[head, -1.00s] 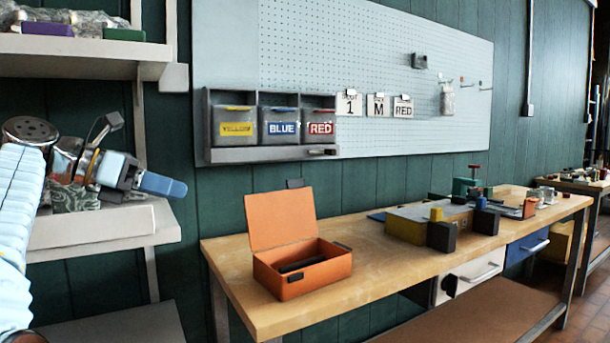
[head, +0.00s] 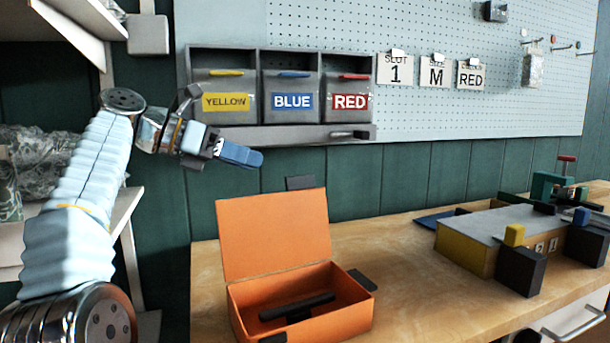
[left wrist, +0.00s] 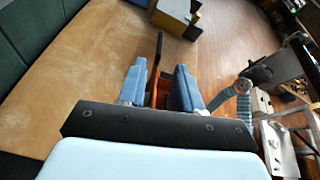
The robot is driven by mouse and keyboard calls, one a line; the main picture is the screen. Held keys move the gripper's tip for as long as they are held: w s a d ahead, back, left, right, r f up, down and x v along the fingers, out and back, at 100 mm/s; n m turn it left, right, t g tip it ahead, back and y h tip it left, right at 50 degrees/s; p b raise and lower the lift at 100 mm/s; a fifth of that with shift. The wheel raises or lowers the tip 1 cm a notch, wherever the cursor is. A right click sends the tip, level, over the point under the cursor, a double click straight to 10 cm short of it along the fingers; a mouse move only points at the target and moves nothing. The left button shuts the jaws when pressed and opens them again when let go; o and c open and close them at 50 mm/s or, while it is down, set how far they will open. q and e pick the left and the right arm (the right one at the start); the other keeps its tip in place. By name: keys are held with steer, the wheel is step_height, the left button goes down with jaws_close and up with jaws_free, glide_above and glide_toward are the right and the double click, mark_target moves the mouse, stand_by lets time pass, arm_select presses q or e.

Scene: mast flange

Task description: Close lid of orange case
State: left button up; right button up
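The orange case (head: 345,325) stands on the wooden workbench with its lid (head: 275,237) raised, close to upright. A long dark object (head: 297,306) lies inside. My left gripper (head: 252,158) is in the air above the lid's top edge, apart from it in the head view. In the left wrist view its two blue fingers (left wrist: 158,88) are spread, and the lid (left wrist: 157,55) shows edge-on in the gap between them, farther off. Nothing is seen held. The fingers overlap in the head view. My right gripper is not seen.
Yellow, blue and red labelled bins (head: 290,97) hang on the wall close behind my left gripper. A grey-topped yellow box (head: 465,250) with dark blocks (head: 521,270) stands to the right. Bare workbench (head: 405,285) lies between it and the case.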

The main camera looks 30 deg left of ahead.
mark_target(300, 177)
arm_select(q)
steer(key=x, duration=1.1)
steer(key=shift+w+d+f, duration=0.1)
steer(key=shift+d, duration=0.05)
jaws_close()
